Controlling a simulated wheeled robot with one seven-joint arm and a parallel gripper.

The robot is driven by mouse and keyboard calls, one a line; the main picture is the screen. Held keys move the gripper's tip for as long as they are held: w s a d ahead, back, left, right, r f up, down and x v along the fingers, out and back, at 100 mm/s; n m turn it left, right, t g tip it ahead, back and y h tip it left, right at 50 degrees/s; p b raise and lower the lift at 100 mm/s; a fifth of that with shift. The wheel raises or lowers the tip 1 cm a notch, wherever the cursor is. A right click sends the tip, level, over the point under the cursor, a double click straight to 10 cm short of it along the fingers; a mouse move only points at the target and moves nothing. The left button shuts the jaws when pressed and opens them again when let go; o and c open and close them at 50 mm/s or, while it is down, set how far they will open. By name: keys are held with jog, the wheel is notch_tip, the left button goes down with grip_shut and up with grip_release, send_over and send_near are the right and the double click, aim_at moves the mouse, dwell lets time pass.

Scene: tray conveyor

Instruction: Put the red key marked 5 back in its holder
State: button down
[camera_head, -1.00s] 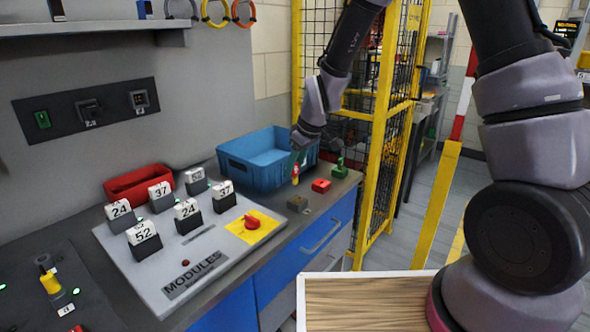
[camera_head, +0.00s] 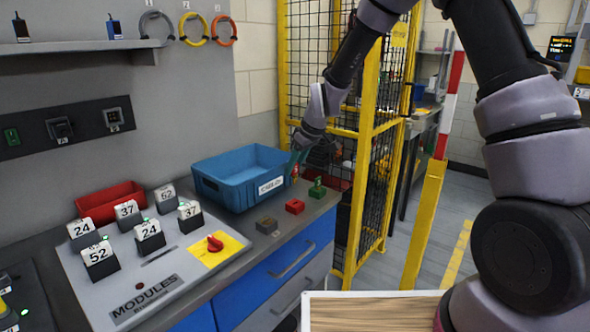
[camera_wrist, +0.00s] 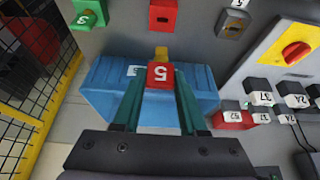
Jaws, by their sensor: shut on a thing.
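My gripper (camera_wrist: 159,88) is shut on the red key (camera_wrist: 160,76), which shows a white 5 and a yellow end (camera_wrist: 161,53). In the head view my gripper (camera_head: 298,158) is small and holds the key (camera_head: 295,172) above the bench, near the blue bin's right end. A red block (camera_head: 295,206) with a dark slot sits on the bench below the key; it also shows in the wrist view (camera_wrist: 163,15). The key and this block are apart. To its right is a green block (camera_head: 317,188) marked 3, to its left a grey-brown block (camera_head: 267,225).
A blue bin (camera_head: 232,186) stands behind the blocks, and a red bin (camera_head: 92,208) farther left. A sloped module panel (camera_head: 140,310) with numbered modules and a red knob (camera_head: 215,243) is at left. A yellow mesh fence (camera_head: 362,170) stands close right of the bench.

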aim_at(295, 182)
jog(key=shift+d, duration=0.15)
jog(key=shift+f, duration=2.9)
jog(key=shift+f, duration=1.7)
jog(key=shift+c, duration=1.8)
grip_release()
jog(key=shift+r, duration=0.1)
jog(key=v, duration=1)
jog(key=shift+r, duration=0.25)
jog(key=shift+d, duration=0.15)
